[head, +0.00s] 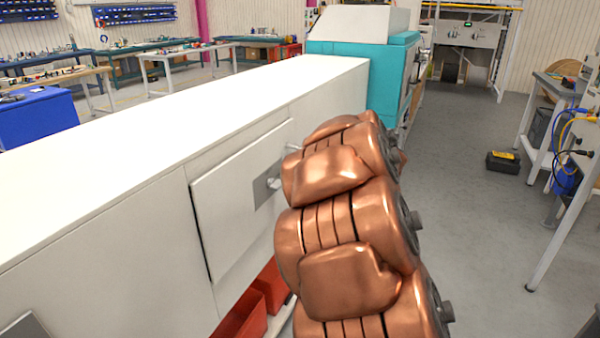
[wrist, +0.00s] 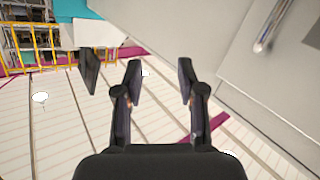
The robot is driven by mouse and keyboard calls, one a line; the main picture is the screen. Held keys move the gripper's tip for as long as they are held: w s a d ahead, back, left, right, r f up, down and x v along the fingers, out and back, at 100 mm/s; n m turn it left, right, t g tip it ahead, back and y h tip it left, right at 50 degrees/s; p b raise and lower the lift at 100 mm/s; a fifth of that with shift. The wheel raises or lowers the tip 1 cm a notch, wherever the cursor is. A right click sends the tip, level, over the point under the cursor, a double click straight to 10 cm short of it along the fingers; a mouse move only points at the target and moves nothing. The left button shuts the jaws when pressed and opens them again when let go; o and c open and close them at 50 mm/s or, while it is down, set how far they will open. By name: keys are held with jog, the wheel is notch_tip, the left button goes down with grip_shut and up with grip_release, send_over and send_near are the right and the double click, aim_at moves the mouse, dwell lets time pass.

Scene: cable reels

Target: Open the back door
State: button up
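A white door panel (head: 235,205) with a grey plate and a small metal handle (head: 273,183) is on the side of the long white cabinet. A dark line runs down its left edge; I cannot tell whether it is ajar. In the wrist view a metal bar handle (wrist: 268,28) shows on a pale panel at the upper right. My gripper (wrist: 160,75) is open and empty, its two dark fingers apart. It is left of that handle and not touching it. In the head view my copper arm hides the gripper and part of the cabinet's side.
The long white cabinet (head: 150,130) runs along the left, with red bins (head: 270,285) below. A teal machine (head: 390,65) stands at its far end. The grey floor to the right is open, with a black case (head: 503,162) and a bench (head: 545,90) there.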

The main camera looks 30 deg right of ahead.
jog(key=a+f+n+t+y+b, duration=0.25)
jog(key=a+f+n+y, duration=0.3)
jog(key=f+y, duration=0.65)
jog(key=shift+g+y, duration=0.25)
jog(key=shift+y, duration=0.15)
jog(key=shift+r+x, duration=0.2)
jog(key=shift+x, duration=1.05)
jog(key=shift+r+x, duration=0.2)
jog(key=shift+x, duration=1.05)
jog(key=shift+r+x, duration=0.15)
jog(key=shift+x, duration=1.1)
jog(key=shift+d, duration=0.1)
grip_shut()
